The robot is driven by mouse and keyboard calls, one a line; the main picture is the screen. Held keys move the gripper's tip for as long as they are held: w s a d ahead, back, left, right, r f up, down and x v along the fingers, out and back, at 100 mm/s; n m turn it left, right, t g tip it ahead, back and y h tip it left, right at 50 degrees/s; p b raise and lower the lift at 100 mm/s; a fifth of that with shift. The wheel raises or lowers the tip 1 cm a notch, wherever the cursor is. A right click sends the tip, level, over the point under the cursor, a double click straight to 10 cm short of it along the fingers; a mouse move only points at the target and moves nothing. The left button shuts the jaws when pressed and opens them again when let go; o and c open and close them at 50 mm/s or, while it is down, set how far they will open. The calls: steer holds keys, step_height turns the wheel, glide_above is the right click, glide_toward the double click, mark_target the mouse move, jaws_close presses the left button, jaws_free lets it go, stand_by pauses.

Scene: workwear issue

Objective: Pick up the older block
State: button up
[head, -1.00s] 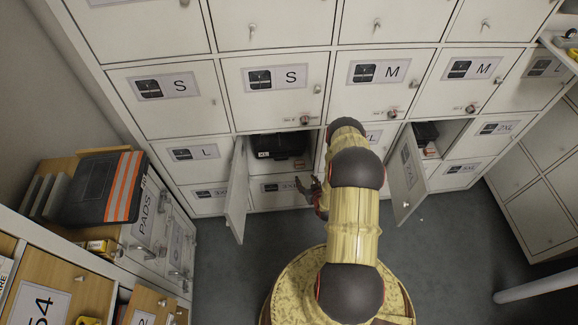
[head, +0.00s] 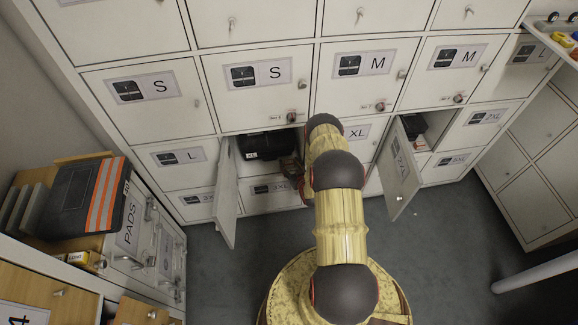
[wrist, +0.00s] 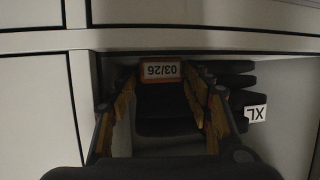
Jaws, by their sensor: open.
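A block (wrist: 160,70) with an orange-edged label reading 03/26, upside down in the wrist view, sits in the open left locker compartment. My gripper (wrist: 168,105) is open, with its yellow-padded fingers to either side of the block's label. I cannot tell whether they touch it. In the head view my gripper (head: 290,168) is at the mouth of that compartment and hides the block. A second small block (head: 418,144) with a reddish label shows in the open right compartment; its date is too small to read.
A dark folded item (head: 262,146) tagged XL lies beside the block. An open door (head: 227,190) stands left of my gripper, and another open door (head: 398,172) stands to its right. Closed lockers rise above. A wooden shelf unit with a striped dark item (head: 88,195) is at left.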

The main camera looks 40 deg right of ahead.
steer(key=c, duration=0.3)
steer(key=c, duration=0.4)
steer(key=shift+r, duration=0.1)
steer(key=shift+c, duration=0.5)
